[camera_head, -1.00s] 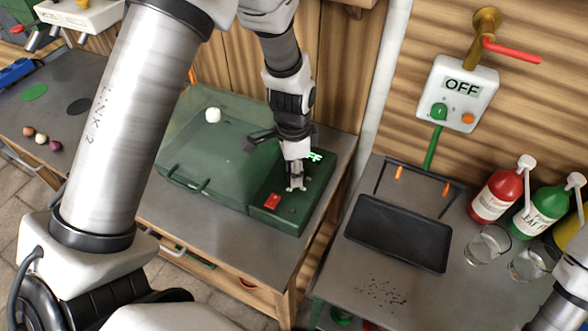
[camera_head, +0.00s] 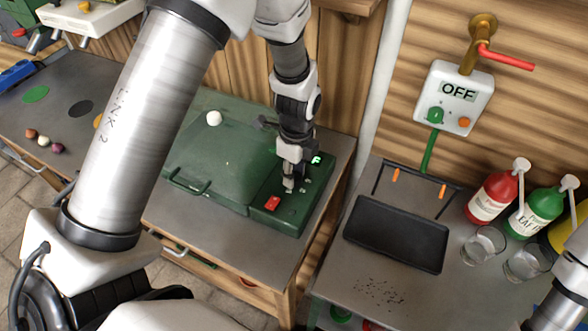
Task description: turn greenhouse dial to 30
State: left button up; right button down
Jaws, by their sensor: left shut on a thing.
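Only an "F" shows on the display; my wrist covers the rest. My left gripper (camera_head: 289,186) points down at the panel behind the red button (camera_head: 272,203) and is shut on the dial, which the fingers mostly hide. The dial's setting cannot be read. My right arm shows at the lower right corner, but its gripper is out of view.
A white box reading "OFF" (camera_head: 454,95) hangs on the wall under a brass tap (camera_head: 478,40) with a red lever. The right bench holds a black tray (camera_head: 397,234), a red bottle (camera_head: 493,198), a green bottle (camera_head: 535,212) and glasses. A white knob (camera_head: 214,118) tops the lid.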

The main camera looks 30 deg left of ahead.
aim_at(296, 173)
pick_arm(q)
jog(key=shift+m, duration=0.4)
jog(key=o, duration=1.2)
jog(key=shift+c, duration=0.2)
notch_tip(296, 173, up, 12)
jog(key=shift+w, duration=0.4)
